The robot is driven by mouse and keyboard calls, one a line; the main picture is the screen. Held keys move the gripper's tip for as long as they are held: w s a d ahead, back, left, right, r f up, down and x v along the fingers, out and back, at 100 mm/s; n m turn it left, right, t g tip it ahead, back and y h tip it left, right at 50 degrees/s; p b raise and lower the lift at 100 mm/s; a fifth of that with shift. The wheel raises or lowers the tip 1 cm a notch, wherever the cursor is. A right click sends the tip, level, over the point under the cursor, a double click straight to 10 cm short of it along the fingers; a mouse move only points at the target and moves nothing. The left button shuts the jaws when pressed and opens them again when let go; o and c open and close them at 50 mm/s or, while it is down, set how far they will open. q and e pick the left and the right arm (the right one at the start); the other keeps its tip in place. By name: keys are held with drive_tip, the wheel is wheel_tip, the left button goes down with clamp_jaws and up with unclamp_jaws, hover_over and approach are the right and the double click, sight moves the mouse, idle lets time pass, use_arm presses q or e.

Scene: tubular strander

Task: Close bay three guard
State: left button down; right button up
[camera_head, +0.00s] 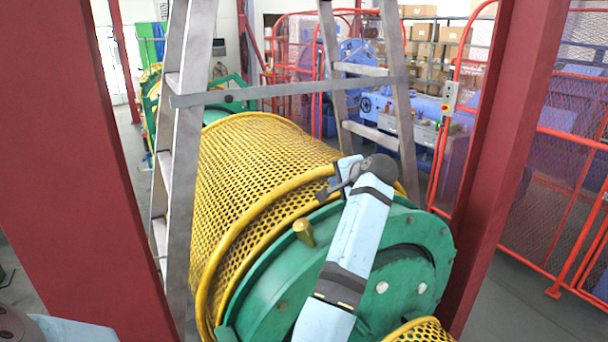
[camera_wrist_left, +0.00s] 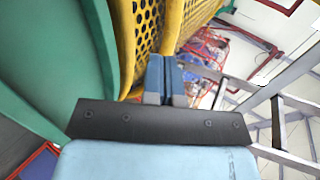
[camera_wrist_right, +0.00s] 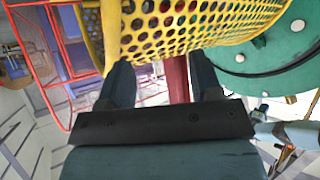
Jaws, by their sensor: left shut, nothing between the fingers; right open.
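A large yellow perforated guard (camera_head: 255,160) curves over the machine behind a green disc (camera_head: 400,262) in the head view. Part of another yellow guard (camera_head: 425,332) shows at the bottom edge. I cannot tell which one is bay three. My left gripper (camera_head: 325,192) is beside the large guard's near rim. In the left wrist view its fingers (camera_wrist_left: 166,62) are shut and empty, close to the yellow rim (camera_wrist_left: 172,28); contact is unclear. In the right wrist view my right gripper (camera_wrist_right: 162,75) is open, with a yellow perforated guard (camera_wrist_right: 190,30) just beyond its fingers.
A grey ladder-like metal frame (camera_head: 180,130) stands over the large guard. Dark red columns (camera_head: 75,170) flank the machine left and right (camera_head: 505,130). Red-framed mesh fencing (camera_head: 560,140) stands at the right. Open floor (camera_head: 525,300) shows at the lower right.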

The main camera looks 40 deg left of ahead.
use_arm(q)
drive_tip(key=p, duration=0.2)
approach(307, 179)
drive_tip(key=a+f, duration=0.2)
drive_tip(key=f, duration=0.1)
drive_tip(key=shift+w+a+f, duration=0.2)
drive_tip(key=shift+w+f, duration=0.05)
drive_tip(key=shift+w, duration=0.15)
drive_tip(key=shift+w+a+r+p, duration=0.1)
drive_tip(key=shift+w+a+p, duration=0.15)
drive_tip(key=shift+a, duration=0.3)
drive_tip(key=shift+w+a+p, duration=0.15)
drive_tip(key=shift+w+a, duration=0.1)
drive_tip(key=shift+a, duration=0.3)
drive_tip(key=shift+w+a, duration=0.25)
drive_tip(key=shift+a, duration=0.3)
